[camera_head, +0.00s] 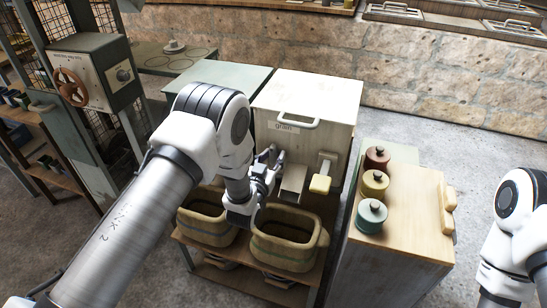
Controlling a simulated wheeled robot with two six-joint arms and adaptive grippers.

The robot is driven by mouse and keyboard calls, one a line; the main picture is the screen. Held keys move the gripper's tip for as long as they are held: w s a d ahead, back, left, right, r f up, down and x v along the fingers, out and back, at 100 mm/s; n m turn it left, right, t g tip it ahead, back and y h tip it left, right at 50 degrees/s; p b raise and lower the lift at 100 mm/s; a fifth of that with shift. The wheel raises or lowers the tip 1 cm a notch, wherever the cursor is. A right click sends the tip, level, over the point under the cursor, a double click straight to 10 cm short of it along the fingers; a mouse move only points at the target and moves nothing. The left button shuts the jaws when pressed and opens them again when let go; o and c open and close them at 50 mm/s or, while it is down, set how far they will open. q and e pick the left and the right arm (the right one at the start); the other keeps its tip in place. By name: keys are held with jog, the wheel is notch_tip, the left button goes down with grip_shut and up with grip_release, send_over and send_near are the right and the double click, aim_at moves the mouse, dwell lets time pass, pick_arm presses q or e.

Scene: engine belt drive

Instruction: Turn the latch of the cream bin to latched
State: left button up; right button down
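The cream bin (318,95) stands in the middle, with a "grain" label and a pale loop handle on it. A latch with a pale yellow block end (320,184) sits on the right of its front face. It hangs down, slightly tilted. My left gripper (276,157) is in front of the bin, left of the latch and apart from it. Its fingers look parted with nothing between them. A small grey chute (293,180) lies between gripper and latch. My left arm hides part of the bin's front. My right gripper is out of view; only that arm shows at the right edge.
Two woven baskets (284,262) stand on a shelf below the bin. A grey-green bin (225,80) adjoins on the left. A wooden cabinet (405,215) with red, yellow and teal canisters (371,216) stands close on the right. A control box (95,72) with a handwheel is at left.

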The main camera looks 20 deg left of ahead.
pick_arm(q)
jog(key=shift+w+a+r, duration=0.15)
jog(key=shift+a, duration=0.25)
grip_shut()
jog(key=shift+w+r, duration=0.1)
jog(key=shift+d, duration=0.15)
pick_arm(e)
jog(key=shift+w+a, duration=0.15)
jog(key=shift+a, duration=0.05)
pick_arm(q)
jog(key=shift+s, duration=0.2)
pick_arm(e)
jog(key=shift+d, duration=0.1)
pick_arm(q)
jog(key=shift+s+d+r, duration=0.15)
jog(key=shift+s+r, duration=0.05)
jog(key=shift+s, duration=0.05)
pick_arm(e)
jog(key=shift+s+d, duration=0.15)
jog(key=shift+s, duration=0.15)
